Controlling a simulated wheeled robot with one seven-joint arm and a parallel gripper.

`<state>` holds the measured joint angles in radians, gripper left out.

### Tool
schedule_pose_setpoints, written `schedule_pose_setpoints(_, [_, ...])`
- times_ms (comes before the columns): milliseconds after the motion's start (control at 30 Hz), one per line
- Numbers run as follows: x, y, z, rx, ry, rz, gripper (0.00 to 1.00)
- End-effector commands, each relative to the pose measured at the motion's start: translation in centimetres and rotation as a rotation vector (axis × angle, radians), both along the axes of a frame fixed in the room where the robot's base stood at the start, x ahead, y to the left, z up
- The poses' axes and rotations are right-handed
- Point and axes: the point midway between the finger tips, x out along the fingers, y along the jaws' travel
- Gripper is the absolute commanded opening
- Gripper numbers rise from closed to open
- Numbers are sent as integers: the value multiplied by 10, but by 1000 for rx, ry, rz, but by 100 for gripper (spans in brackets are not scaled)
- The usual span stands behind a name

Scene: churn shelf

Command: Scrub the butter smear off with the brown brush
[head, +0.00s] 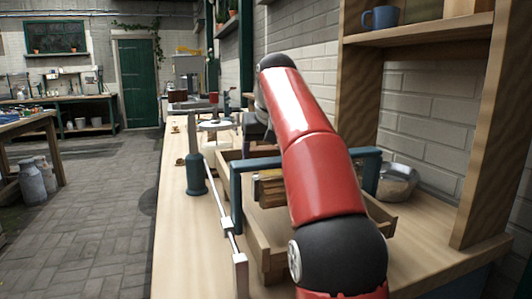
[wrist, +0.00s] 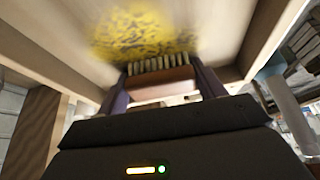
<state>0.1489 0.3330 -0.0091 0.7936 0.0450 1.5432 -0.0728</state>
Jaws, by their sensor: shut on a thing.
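The butter smear (wrist: 145,32) is a mottled yellow patch on a pale wooden surface at the top of the wrist view. The brown brush (wrist: 163,87) is between the dark fingers of my gripper (wrist: 162,80), its row of pale bristles pointing at the smear. The bristle tips overlap the smear's lower edge in the picture; I cannot tell whether they touch it. My gripper is shut on the brush.
A wooden tray (head: 262,240) with a teal frame (head: 236,195) stands on the bench (head: 185,255). A teal post (head: 194,165) stands left of it. A metal bowl (head: 397,182) is at right, below a shelf with a blue mug (head: 381,18).

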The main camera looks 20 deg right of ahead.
Motion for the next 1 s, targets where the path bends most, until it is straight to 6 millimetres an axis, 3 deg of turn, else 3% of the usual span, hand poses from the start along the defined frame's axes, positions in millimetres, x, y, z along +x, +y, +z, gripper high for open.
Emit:
schedule_pose_setpoints(367, [-2,16,-5,1,3,1,40])
schedule_pose_setpoints(733, [-33,15,-11,1,9,-1,40])
schedule_pose_setpoints(1000, [-41,15,-12,1,14,-2,40])
